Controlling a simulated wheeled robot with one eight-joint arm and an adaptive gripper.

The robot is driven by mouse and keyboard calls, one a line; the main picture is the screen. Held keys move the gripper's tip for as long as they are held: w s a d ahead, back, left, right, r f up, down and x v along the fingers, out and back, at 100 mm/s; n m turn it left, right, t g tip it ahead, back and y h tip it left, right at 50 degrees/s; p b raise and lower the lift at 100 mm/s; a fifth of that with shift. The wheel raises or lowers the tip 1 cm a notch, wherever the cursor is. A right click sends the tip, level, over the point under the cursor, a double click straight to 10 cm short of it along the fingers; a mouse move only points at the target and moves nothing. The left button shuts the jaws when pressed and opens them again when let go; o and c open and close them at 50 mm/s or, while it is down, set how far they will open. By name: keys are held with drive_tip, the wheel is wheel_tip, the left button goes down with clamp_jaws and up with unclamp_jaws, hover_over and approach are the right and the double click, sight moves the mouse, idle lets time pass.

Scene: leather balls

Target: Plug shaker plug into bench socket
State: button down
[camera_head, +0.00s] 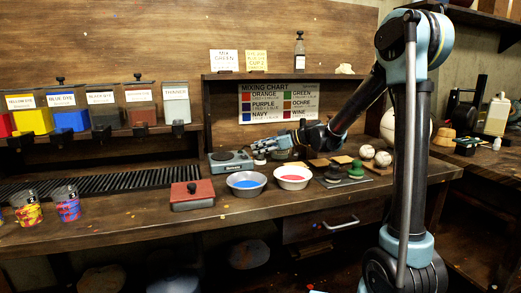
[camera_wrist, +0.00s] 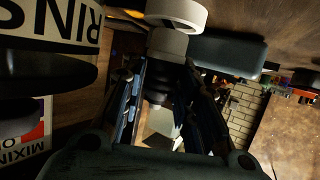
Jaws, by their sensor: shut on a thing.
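My gripper (camera_head: 262,147) reaches left from the arm, low over the back of the bench, near the grey-blue device (camera_head: 230,160), which looks like the shaker. In the wrist view, my gripper (camera_wrist: 166,68) has its dark fingers closed on a grey, blocky piece (camera_wrist: 167,44), which appears to be the shaker plug. A white round part (camera_wrist: 176,11) lies just beyond the piece; I cannot tell whether they touch. The bench socket cannot be made out in either view, and the plug is too small to tell apart in the head view.
The mixing chart (camera_head: 280,103) is on the wall behind my gripper. A red-lidded box (camera_head: 192,194), a blue-filled bowl (camera_head: 246,183) and a red-filled bowl (camera_head: 293,177) stand in front. Pale balls (camera_head: 367,152) lie to the right. A round labelled object (camera_wrist: 45,50) is close at left in the wrist view.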

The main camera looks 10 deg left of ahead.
drive_tip(key=shift+f, duration=1)
idle(1.6)
drive_tip(key=c, duration=1.2)
unclamp_jaws()
drive_tip(key=shift+o, duration=0.2)
